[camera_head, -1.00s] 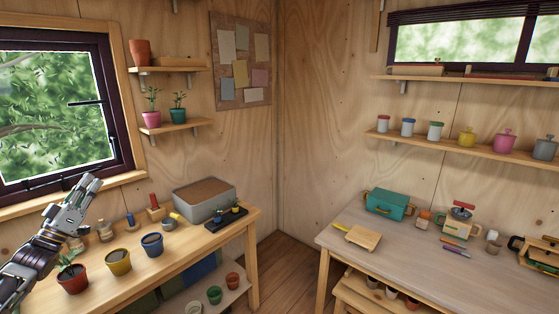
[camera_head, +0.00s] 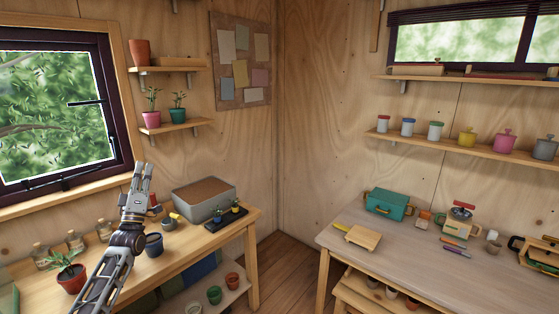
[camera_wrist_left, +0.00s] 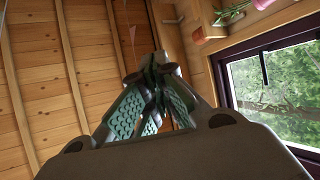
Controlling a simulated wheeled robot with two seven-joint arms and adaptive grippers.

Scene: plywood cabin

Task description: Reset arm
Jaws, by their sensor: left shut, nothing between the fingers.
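My left gripper (camera_head: 143,180) points up above the left workbench, in front of the plywood wall and right of the window. Its fingers are together with nothing between them. In the left wrist view the closed fingers (camera_wrist_left: 155,85) show against the plank ceiling and wall. My left arm hides part of the bench, and a dark blue pot (camera_head: 154,245) stands just right of the wrist. My right gripper is not in view.
The left bench also holds a red pot with a plant (camera_head: 70,279), glass bottles (camera_head: 75,241), a grey planter box (camera_head: 196,213) and a black tray (camera_head: 222,223). A wall shelf (camera_head: 176,128) with two plants is above. The right table (camera_head: 390,252) stands apart, across a floor gap.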

